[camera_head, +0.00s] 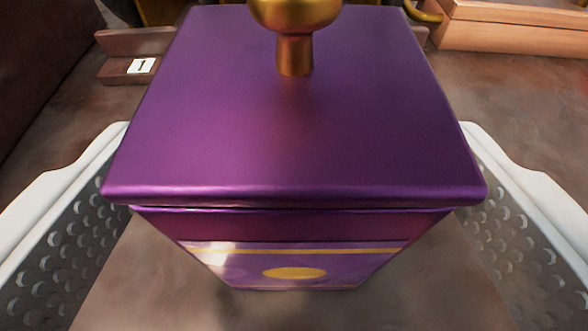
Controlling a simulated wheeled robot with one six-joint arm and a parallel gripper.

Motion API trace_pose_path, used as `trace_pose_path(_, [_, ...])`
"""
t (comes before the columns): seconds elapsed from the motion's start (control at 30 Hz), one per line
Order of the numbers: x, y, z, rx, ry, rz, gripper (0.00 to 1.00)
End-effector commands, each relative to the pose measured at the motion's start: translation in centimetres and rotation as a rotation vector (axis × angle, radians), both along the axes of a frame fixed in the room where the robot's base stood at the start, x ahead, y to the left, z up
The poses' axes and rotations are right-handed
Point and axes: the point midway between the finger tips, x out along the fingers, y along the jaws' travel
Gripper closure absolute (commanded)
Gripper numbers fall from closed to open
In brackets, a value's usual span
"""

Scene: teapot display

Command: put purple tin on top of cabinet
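The purple tin (290,130) fills the middle of the view. It has a square purple lid with a gold knob on top, and its front side shows a yellow band and a yellow oval. It stands upright on a brown surface. My gripper (293,225) has its two white fingers with perforated inner pads on either side of the tin. Gaps show between the pads and the tin's body, so the gripper is open around it. The tin's back and most of its lower sides are hidden. No cabinet can be made out for certain.
A dark wooden stand with a white label reading 1 (141,66) is behind the tin at the left. A light wooden box (510,28) lies at the back right. Gold-coloured things show partly at the top edge. The brown surface (510,105) is bare at the right.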

Motion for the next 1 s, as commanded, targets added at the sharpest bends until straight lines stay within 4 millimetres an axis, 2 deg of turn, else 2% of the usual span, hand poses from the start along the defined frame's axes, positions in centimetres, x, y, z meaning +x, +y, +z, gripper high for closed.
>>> trace_pose_path(0.3, [-5.0, 0.0, 1.6, 0.000, -0.001, 0.000, 0.15])
trace_pose_path(0.5, [-7.4, 0.0, 2.4, 0.000, -0.001, 0.000, 0.15])
trace_pose_path(0.7, [-8.7, 0.0, 2.7, 0.000, 0.000, 0.000, 0.15])
trace_pose_path(1.0, [-8.9, 0.0, 2.8, 0.000, 0.000, 0.000, 0.15])
